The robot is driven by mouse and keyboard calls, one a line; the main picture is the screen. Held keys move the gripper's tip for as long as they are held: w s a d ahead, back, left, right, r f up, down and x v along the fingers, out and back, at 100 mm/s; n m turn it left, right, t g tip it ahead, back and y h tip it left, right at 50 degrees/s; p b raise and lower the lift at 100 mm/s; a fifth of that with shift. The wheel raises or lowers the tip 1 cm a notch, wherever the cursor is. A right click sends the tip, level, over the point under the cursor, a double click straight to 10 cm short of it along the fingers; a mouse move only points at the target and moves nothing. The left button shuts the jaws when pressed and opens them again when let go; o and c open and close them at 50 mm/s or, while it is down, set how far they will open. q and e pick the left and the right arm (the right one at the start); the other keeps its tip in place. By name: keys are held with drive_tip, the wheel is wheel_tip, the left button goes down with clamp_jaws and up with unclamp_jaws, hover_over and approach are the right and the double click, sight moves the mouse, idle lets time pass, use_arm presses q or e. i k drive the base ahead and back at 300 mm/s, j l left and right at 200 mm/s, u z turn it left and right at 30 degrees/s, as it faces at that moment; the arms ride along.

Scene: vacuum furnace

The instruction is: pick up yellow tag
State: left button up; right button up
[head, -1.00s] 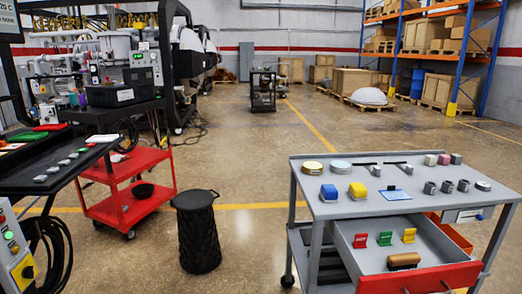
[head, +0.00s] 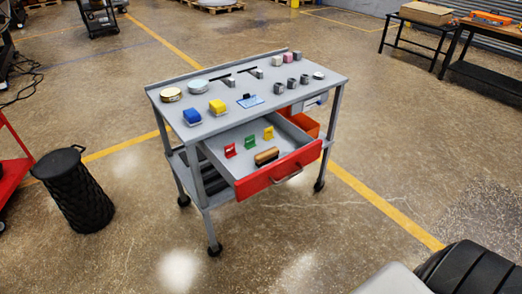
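The yellow tag (head: 268,133) stands upright in the open drawer (head: 240,175) of a grey cart, toward the drawer's right back. A green tag (head: 250,142) and a red tag (head: 230,150) stand in a row to its left. A brush with a wooden back (head: 266,156) lies in front of the tags, near the drawer's red front. Neither of my grippers is in view.
The grey cart top (head: 215,123) holds a blue block (head: 192,117), a yellow block (head: 217,107), a clipboard (head: 250,101) and several small parts. A black ribbed bin (head: 75,190) stands left. A workbench (head: 485,65) stands at the far right.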

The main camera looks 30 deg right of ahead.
sight(268, 132)
drive_tip(key=u, duration=3.1)
drive_tip(key=l+z, duration=0.1)
drive_tip(key=z, duration=4.05)
drive_tip(key=i+j+z, duration=0.1)
drive_tip(key=j, duration=0.25)
drive_tip(key=i+j, duration=0.3)
drive_tip(key=i+j+z, duration=0.15)
drive_tip(key=j, duration=0.35)
drive_tip(key=i+j, duration=0.2)
drive_tip(key=j, duration=0.2)
drive_tip(key=i+z, duration=0.05)
